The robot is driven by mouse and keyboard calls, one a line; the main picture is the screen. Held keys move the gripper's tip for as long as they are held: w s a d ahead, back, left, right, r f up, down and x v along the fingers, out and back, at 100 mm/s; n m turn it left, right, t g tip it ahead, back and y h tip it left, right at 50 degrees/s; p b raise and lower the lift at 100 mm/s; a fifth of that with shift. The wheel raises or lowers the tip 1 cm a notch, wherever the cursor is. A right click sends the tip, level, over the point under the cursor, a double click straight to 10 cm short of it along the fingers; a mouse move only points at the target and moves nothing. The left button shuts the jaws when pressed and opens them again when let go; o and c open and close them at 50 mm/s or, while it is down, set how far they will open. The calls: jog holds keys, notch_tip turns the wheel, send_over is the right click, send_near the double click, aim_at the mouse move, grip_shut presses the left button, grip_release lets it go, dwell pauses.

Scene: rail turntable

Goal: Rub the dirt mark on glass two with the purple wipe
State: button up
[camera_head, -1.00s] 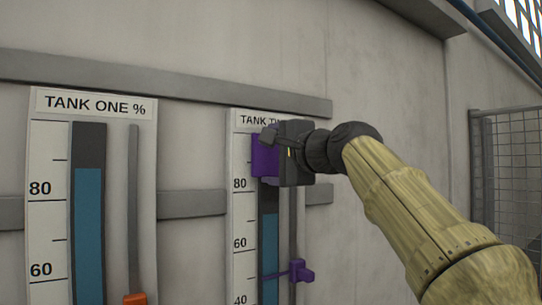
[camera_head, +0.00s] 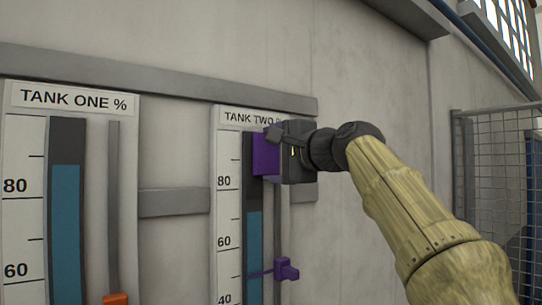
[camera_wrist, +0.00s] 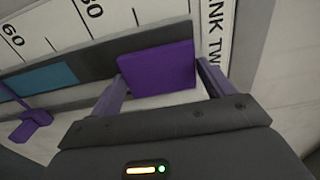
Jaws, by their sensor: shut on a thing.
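My gripper (camera_head: 270,152) is shut on the purple wipe (camera_head: 266,154), a flat purple block held upright at the upper part of the tank two gauge. In the wrist view the wipe (camera_wrist: 157,67) sits between my two fingers, overlapping the edge of glass two (camera_wrist: 95,62). Whether it touches the glass I cannot tell. Glass two (camera_head: 254,225) is a tall dark tube with blue liquid to about 70. The wipe covers part of its upper right side. I see no dirt mark; the wipe may hide it.
A purple slider pointer (camera_head: 287,269) sits lower on the tank two board. The tank one gauge (camera_head: 68,210), with an orange slider (camera_head: 117,299), is to the left. Grey rails (camera_head: 180,85) cross the wall. A mesh fence (camera_head: 490,170) stands at the right.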

jog(key=b+v, duration=0.2)
jog(key=v, duration=0.3)
jog(key=shift+s+r, duration=0.1)
jog(key=shift+s, duration=0.1)
dwell(0.3)
jog(key=b+v, duration=0.1)
jog(key=v, duration=0.2)
jog(key=shift+w+d, duration=0.1)
dwell(0.6)
